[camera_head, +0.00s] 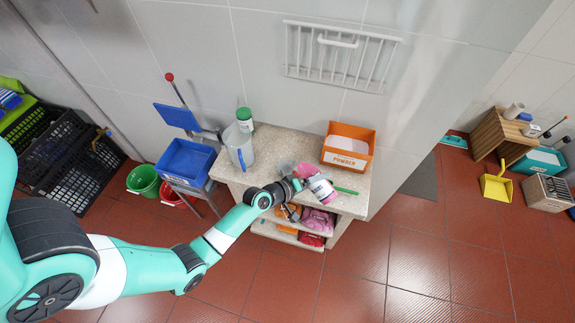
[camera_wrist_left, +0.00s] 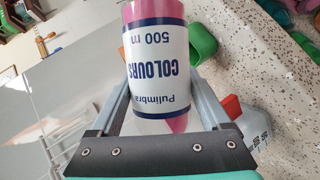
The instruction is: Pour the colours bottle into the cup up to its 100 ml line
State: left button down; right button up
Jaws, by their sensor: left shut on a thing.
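The colours bottle (camera_head: 322,188), pink with a white "COLOURS 500 m" label, is between the fingers of my left gripper (camera_head: 297,184). The left gripper is shut on it above the stone counter. In the left wrist view the bottle (camera_wrist_left: 158,65) fills the space between the fingers and its label reads upside down. A grey jug-like cup (camera_head: 240,147) with a blue handle stands on the counter's left part, apart from the bottle. Its volume lines cannot be read here. My right gripper is out of view.
The stone counter (camera_head: 270,150) holds an orange powder box (camera_head: 348,146), a green-capped container (camera_head: 244,119) and a green-handled tool (camera_head: 346,191). A blue bin (camera_head: 185,162) stands left of it. In the wrist view, a whitish marked object (camera_wrist_left: 256,126) lies close to the right finger.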

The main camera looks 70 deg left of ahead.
pick_arm(q)
jog(key=shift+w+d+r+n+t+h+b, duration=0.1)
jog(key=shift+d+r+n+t+h+b, duration=0.05)
jog(key=shift+r+n+t+h+b, duration=0.2)
dwell(1.0)
jog(key=shift+a+f+n+t+h+b, duration=0.25)
jog(key=shift+a+f+n+h+b, duration=0.25)
jog(key=shift+b, duration=1)
dwell(0.3)
jog(key=shift+r+n+b, duration=0.1)
jog(key=shift+n+b, duration=0.3)
jog(key=shift+n, duration=0.25)
dwell(2.5)
